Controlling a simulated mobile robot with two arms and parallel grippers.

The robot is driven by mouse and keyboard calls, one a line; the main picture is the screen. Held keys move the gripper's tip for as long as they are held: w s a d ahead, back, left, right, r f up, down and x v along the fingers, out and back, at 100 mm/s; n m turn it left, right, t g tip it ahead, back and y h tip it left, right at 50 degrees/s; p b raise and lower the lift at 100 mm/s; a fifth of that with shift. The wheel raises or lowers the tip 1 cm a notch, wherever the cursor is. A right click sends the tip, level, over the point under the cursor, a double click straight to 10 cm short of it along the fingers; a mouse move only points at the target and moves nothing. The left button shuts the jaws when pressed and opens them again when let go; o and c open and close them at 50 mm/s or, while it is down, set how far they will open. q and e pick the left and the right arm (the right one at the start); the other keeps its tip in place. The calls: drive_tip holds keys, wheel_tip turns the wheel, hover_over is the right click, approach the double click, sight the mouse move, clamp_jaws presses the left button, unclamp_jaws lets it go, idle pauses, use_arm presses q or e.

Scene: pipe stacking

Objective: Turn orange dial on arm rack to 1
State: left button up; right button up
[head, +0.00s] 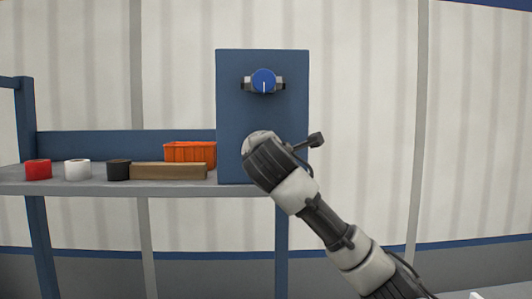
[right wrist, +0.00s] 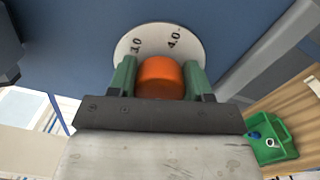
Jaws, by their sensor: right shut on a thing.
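The orange dial (right wrist: 160,77) sits in front of a round pale scale plate (right wrist: 188,35) on the blue panel, seen in the right wrist view. The marks "3.0" and "4.0" show above the dial; the rest of the scale is hidden. My right gripper (right wrist: 160,78) has a green finger on each side of the dial and is shut on it. In the head view my right arm (head: 280,170) reaches up to the blue panel (head: 232,120) and hides the orange dial. My left gripper is in neither view.
A blue knob (head: 263,81) is higher on the panel. A green bin (right wrist: 272,140) is at lower right in the wrist view.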

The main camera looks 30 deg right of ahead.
drive_tip(key=shift+a+f, duration=0.1)
drive_tip(key=shift+f, duration=0.1)
drive_tip(key=o, duration=0.9)
drive_tip(key=shift+r, duration=0.1)
drive_tip(key=shift+s+a, duration=0.15)
drive_tip(key=shift+s, duration=0.1)
drive_tip(key=b+v, duration=0.5)
drive_tip(key=v, duration=0.5)
drive_tip(key=shift+a, duration=0.2)
